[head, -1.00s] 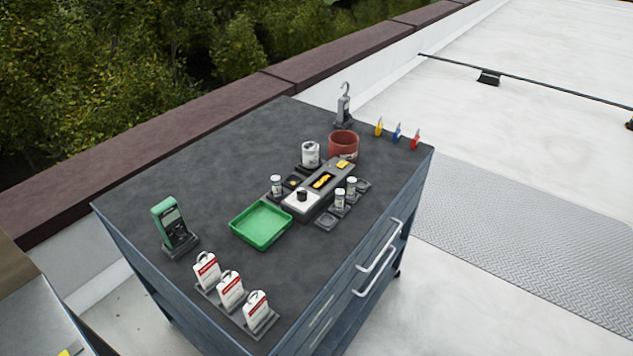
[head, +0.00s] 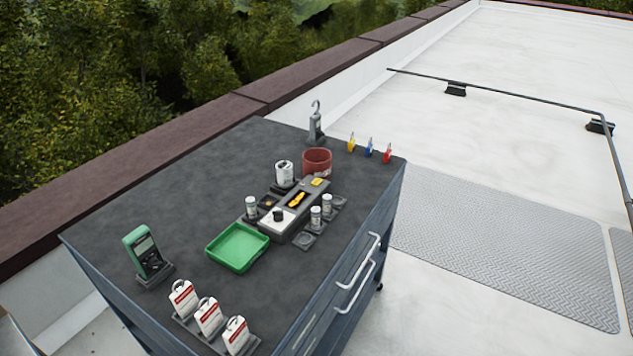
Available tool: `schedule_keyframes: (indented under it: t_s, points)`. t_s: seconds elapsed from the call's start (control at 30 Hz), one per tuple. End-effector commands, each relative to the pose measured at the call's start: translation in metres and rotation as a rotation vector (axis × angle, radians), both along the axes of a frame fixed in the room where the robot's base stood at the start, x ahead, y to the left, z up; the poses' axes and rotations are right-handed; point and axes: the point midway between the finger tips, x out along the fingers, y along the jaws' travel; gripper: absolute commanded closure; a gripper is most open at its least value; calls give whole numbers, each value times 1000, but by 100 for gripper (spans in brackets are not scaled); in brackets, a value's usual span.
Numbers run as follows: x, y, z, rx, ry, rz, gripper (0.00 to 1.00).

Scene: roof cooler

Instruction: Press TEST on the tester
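A green handheld meter (head: 146,252) with a dark face and a screen stands in a dark holder at the left of the cart top. It looks like the tester, but no TEST label can be read at this size. A low grey block (head: 293,210) with a white panel, a black knob and yellow parts lies near the middle of the cart top; it could also be a tester. My gripper is not in view.
The dark cart top (head: 180,195) also holds a green tray (head: 237,247), a red cup (head: 317,162), a white can (head: 284,172), small jars, three white tags (head: 208,315), a hooked grey device (head: 316,125) and three coloured clips (head: 369,147). Its back left is clear.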

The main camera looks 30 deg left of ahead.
Motion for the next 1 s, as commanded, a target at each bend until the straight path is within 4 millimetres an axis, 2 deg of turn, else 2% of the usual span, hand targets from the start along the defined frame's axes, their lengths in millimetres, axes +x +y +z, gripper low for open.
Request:
schedule_keyframes:
  t_s: [0.03,0.43,1.0]
  points:
    - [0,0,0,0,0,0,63]
    - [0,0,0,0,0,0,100]
    - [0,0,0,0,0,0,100]
